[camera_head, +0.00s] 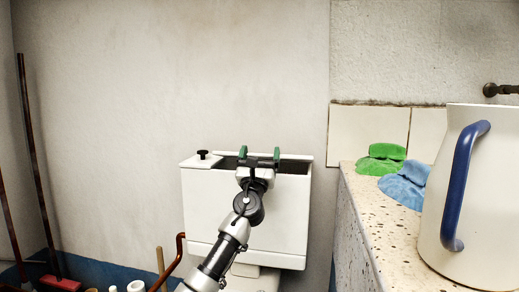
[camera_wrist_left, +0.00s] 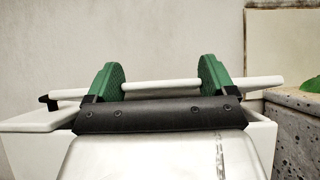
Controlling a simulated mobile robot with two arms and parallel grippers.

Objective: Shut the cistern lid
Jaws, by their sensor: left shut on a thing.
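The white cistern (camera_head: 245,215) stands against the back wall, with a dark opening (camera_head: 294,167) along its top. A black knob (camera_head: 203,154) sits on the white piece at its top left. My left gripper (camera_head: 259,153), with green fingers, is at the top front of the cistern. In the left wrist view, a thin white bar, seemingly part of the cistern lid (camera_wrist_left: 160,86), spans between the gripper's fingers (camera_wrist_left: 161,80). The fingers are apart, on the held part. The gripper hides much of the lid. My right gripper is out of view.
A speckled stone counter (camera_head: 365,225) stands close on the right, bearing green (camera_head: 382,160) and blue (camera_head: 405,186) cloths and a white jug (camera_head: 470,205) with a blue handle. Brooms lean at the left wall. A red pipe (camera_head: 172,264) is left of the cistern.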

